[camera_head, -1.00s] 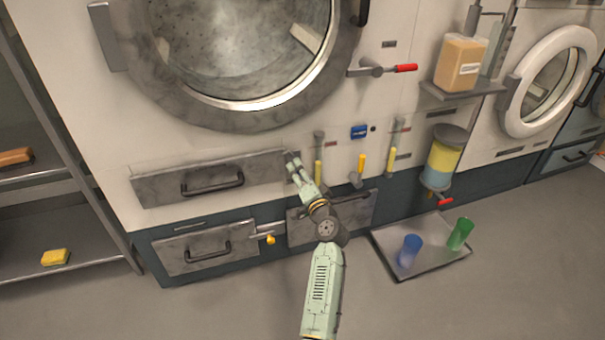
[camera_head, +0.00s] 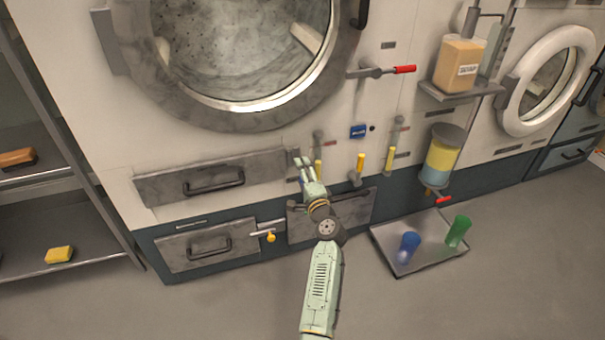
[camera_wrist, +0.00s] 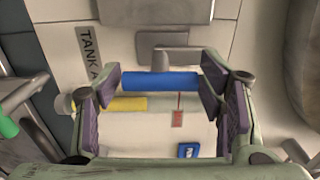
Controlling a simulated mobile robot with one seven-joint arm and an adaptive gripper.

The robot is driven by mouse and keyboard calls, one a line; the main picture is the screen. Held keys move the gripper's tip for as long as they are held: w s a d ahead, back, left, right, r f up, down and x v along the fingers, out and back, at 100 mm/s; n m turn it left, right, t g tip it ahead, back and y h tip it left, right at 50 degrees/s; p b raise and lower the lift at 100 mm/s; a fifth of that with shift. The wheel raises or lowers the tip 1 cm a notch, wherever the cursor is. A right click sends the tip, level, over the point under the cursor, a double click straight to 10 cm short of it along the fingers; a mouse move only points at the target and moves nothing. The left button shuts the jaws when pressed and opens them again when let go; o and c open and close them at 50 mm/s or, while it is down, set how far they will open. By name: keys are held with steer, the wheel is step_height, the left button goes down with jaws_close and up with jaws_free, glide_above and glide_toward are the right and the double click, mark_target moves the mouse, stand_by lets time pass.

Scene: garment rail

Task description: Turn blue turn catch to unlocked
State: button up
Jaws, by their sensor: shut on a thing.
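The blue turn catch (camera_wrist: 160,82) shows in the wrist view as a blue bar on a grey mount, lying crosswise between my fingertips. My gripper (camera_wrist: 161,84) is shut on it, with a dark purple pad at each end of the bar. In the head view my gripper (camera_head: 303,160) is at the machine front, just right of the upper drawer. There the fingers largely hide the catch.
A yellow-handled lever (camera_wrist: 122,104) lies close beside the catch in the wrist view. More yellow levers (camera_head: 361,162) stand to the right in the head view. A red-handled lever (camera_head: 404,69) is above. A tray (camera_head: 400,262) with blue and green cups lies on the floor.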

steer(key=shift+r, duration=0.1)
steer(key=o, duration=1.2)
steer(key=shift+c, duration=0.2)
steer(key=v, duration=0.7)
steer(key=shift+s, duration=0.2)
